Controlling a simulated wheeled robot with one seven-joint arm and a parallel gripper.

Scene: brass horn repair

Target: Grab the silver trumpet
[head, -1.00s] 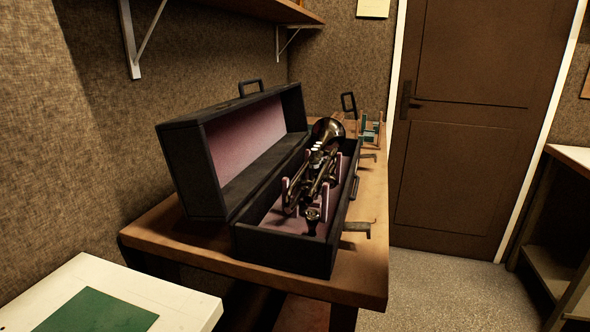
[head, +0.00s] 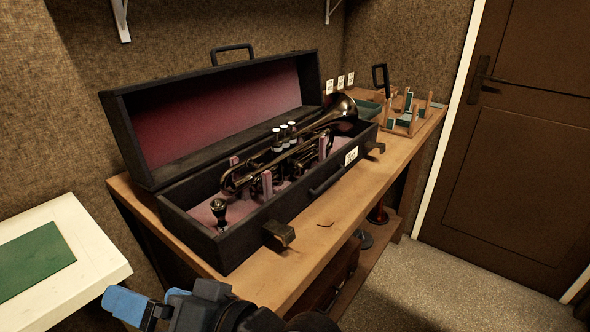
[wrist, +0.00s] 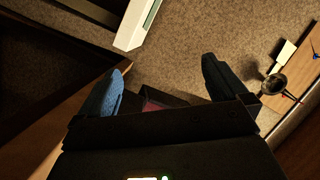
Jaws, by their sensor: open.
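A dark, brownish metallic trumpet (head: 285,155) with pale valve caps lies on pink supports in an open black case (head: 228,250) in the head view. Its bell points to the back right, and part of its underside is hidden by the supports and the case wall. A small dark mouthpiece-like piece (head: 219,210) stands in the near end of the case. My gripper, low in the head view, has a blue finger in front of the bench. In the wrist view my gripper (wrist: 163,78) is open and empty, its fingers wide apart, apart from the trumpet.
The case stands on a wooden bench (head: 330,235) with its lid (head: 215,112) raised. Wooden racks (head: 412,115) stand at the bench's far end. A white table (head: 95,240) with a green mat (head: 35,255) is at left. Floor (head: 430,280) is clear at right, before a door.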

